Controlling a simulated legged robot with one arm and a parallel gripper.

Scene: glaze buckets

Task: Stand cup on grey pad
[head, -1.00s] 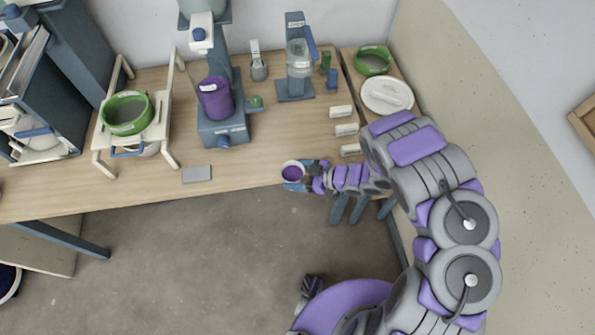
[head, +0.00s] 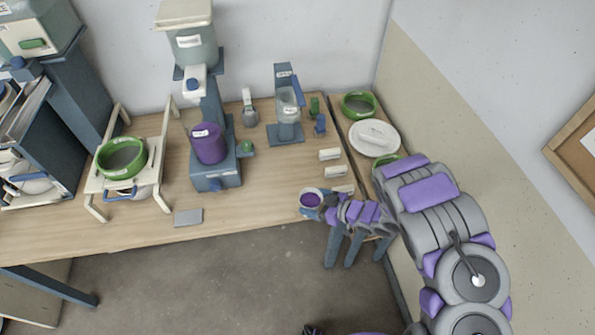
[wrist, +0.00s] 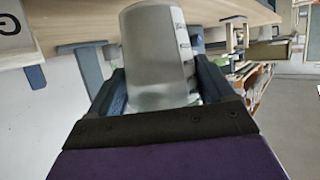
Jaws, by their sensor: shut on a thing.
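My gripper (head: 318,211) is shut on a small cup (head: 311,198) at the table's front edge. In the head view I look down into the cup, whose inside is purple. In the wrist view the cup (wrist: 153,58) is pale grey and translucent with dark marks on its side, between the two blue fingers. The grey pad (head: 188,217) lies flat and bare near the front edge of the table, well to the left of the cup.
A blue stand (head: 216,178) with a purple container (head: 208,143) stands behind the pad. A rack with a green-rimmed bowl (head: 121,157) is at the left. White labelled blocks (head: 335,172) sit behind my gripper. The table top (head: 255,200) between pad and cup is clear.

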